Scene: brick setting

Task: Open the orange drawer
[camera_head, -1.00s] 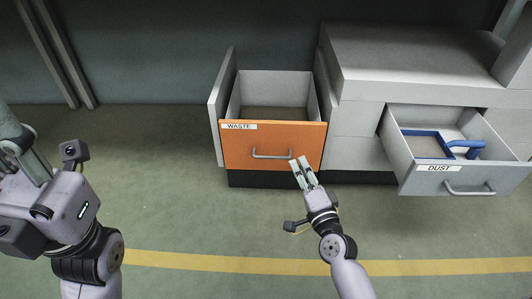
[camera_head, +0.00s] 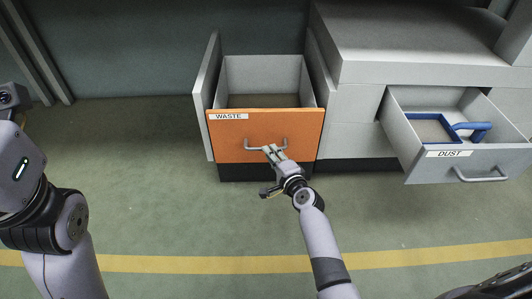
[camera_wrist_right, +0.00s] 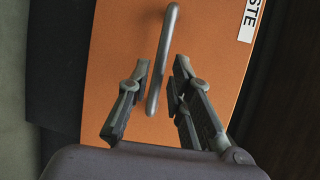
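The orange drawer (camera_head: 235,128), labelled WASTE, stands pulled out of the grey cabinet, and its inside shows from above. Its grey bar handle (camera_head: 233,149) is on the orange front. My right gripper (camera_head: 272,150) is at the right part of this handle. In the right wrist view the handle (camera_wrist_right: 164,50) reaches between the two fingers of my right gripper (camera_wrist_right: 161,72). The fingers are apart, with visible gaps to the bar. My left arm shows at the left edge of the head view, but its gripper is out of frame.
A grey drawer (camera_head: 483,164), labelled DUST, is also pulled out at the right, with a blue dustpan-like thing (camera_head: 472,132) inside. The grey cabinet (camera_head: 350,125) stands between the drawers. The green floor (camera_head: 180,215) in front is clear.

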